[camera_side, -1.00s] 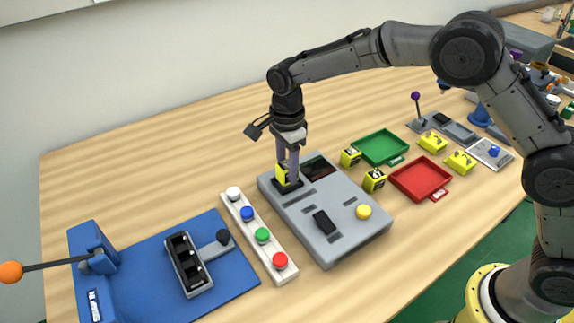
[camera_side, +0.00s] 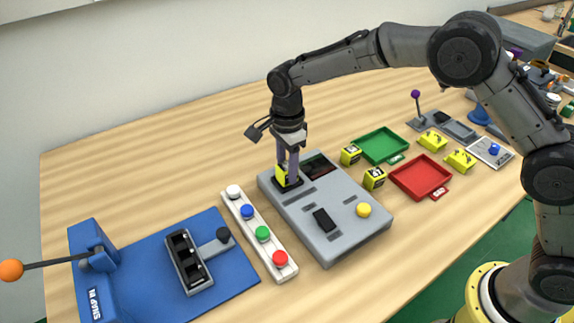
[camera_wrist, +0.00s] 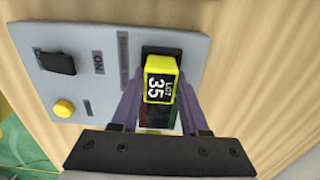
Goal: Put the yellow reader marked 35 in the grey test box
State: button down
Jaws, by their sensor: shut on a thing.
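The yellow reader marked 35 (camera_wrist: 160,82) is between the fingers of my gripper (camera_wrist: 160,105) in the wrist view, with "LOT 35" facing the camera. In the side view the reader (camera_side: 280,173) shows as a yellow patch beside the fingers of my gripper (camera_side: 288,175). My gripper is shut on it, pointing down at the dark socket at the back left of the grey test box (camera_side: 345,232). The reader's lower end is at the socket; how deep it sits is hidden. The box also has a black switch (camera_side: 324,220) and a yellow button (camera_side: 364,210).
Two other yellow readers (camera_side: 351,155) (camera_side: 375,179) stand right of the box, near a green tray (camera_side: 404,157) and a red tray (camera_side: 442,190). A white strip with coloured buttons (camera_side: 241,219) lies close on the left, then a blue base (camera_side: 140,270) with a lever.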

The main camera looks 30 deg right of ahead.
jog(key=shift+f, duration=0.3)
jog(key=shift+c, duration=1.7)
grip_release()
jog(key=shift+o, duration=0.2)
jog(key=o, duration=0.3)
jog(key=shift+r, duration=3.45)
